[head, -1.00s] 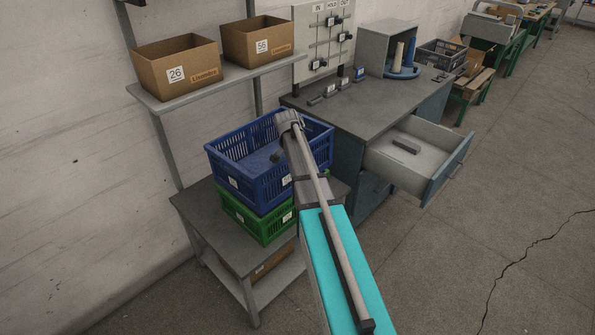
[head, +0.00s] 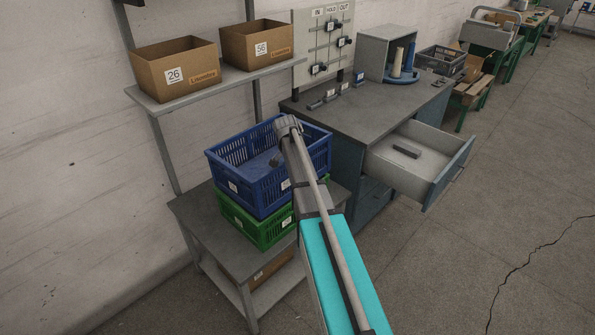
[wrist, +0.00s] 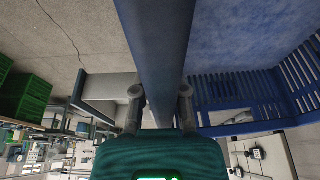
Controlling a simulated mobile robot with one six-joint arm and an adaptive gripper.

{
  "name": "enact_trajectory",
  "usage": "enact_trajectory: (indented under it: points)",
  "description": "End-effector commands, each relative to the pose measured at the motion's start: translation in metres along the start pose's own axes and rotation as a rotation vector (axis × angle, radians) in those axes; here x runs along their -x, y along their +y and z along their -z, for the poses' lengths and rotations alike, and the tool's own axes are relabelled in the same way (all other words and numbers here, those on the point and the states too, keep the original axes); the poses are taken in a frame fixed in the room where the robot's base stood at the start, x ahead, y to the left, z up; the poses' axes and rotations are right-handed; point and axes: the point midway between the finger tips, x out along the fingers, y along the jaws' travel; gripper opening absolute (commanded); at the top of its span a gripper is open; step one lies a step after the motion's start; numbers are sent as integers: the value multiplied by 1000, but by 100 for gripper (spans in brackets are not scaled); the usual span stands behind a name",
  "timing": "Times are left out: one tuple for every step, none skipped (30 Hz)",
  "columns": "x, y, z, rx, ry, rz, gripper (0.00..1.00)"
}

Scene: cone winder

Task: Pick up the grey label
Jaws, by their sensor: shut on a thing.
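My gripper (wrist: 160,95) shows in the wrist view with its two fingers on either side of a blue band, which looks like the top rim of the blue crate (head: 240,185). The crate also fills the right of the wrist view (wrist: 235,88). In the head view my arm reaches over the crate and the fingertips cannot be made out. A small dark shape lies or hangs inside the crate; I cannot tell which. I cannot pick out a grey label for certain. A dark grey bar (head: 407,152) lies in the open drawer (head: 440,180), apart from my gripper.
The blue crate sits on a green crate (head: 258,228) on a low grey table (head: 190,212). The workbench (head: 385,112) stands to the right, small grey pieces and an upright board (head: 323,40) on it. Two cardboard boxes (head: 175,66) stand on a shelf. The floor at right is clear.

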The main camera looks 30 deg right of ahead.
Motion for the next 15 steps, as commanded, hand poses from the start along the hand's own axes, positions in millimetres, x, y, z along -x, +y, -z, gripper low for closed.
enact_trajectory:
  points:
    - [-7, -1, -1, -1, 1, 2, 0]
    - [-9, -1, -2, -1, 1, 2, 0]
    - [-12, -1, -3, -1, 1, 2, 0]
    - [-14, -1, -4, -1, 1, 2, 0]
    - [-16, -1, -5, -1, 1, 2, 0]
    - [-19, -1, -6, -1, 1, 2, 0]
    - [-21, -1, -6, -1, 1, 2, 0]
    - [-22, -1, -7, -1, 1, 2, 0]
    - [-24, -1, -7, -1, 1, 2, 0]
    - [-24, -1, -7, -1, 1, 2, 0]
    - [-25, -1, -8, 0, 1, 2, 0]
    - [-26, -1, -8, 0, 1, 2, 0]
    - [-26, -1, -8, 0, 1, 2, 0]
    - [-26, -1, -8, 0, 1, 2, 0]
    - [-26, -1, -8, 0, 1, 2, 0]
